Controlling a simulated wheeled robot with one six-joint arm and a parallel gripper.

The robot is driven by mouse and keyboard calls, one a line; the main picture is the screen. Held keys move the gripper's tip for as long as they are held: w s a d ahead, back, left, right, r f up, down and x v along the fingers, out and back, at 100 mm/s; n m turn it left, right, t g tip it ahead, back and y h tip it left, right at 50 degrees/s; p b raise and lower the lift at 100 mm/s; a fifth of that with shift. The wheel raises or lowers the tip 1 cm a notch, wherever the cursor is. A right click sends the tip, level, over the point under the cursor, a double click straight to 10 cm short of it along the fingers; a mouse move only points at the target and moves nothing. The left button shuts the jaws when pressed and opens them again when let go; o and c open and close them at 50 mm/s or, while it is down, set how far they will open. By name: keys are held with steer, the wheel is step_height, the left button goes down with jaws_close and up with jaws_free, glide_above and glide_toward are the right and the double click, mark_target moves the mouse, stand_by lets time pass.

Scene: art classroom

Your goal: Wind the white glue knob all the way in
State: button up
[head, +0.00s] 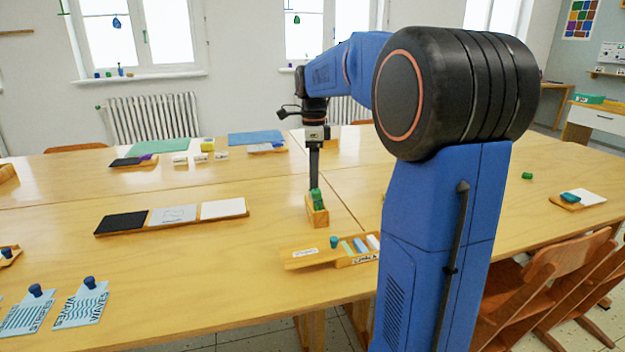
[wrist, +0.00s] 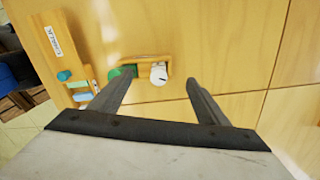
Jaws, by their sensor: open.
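A small wooden holder (wrist: 144,60) lies below my gripper (wrist: 160,82) in the wrist view. In it sit a white glue knob (wrist: 158,72) with a dark mark and a green piece (wrist: 116,73) to its left. My gripper is open. Its fingertips appear on either side of the white knob, the left one overlapping the green piece; I cannot tell the height gap. In the head view my gripper (head: 315,183) points down over the wooden holder (head: 318,216) and the green piece (head: 318,199). The white knob is not distinguishable there.
A wooden tray (head: 300,255) with coloured sticks and a teal knob stands close in front of the holder. A three-panel board (head: 172,215) lies to the left. Blue cards (head: 82,303) with knobs lie at the front left.

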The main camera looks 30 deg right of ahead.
steer(key=m, duration=1)
steer(key=shift+s+d, duration=0.25)
steer(key=shift+d, duration=0.2)
stand_by(0.6)
steer(key=c, duration=1.5)
steer(key=o, duration=1.5)
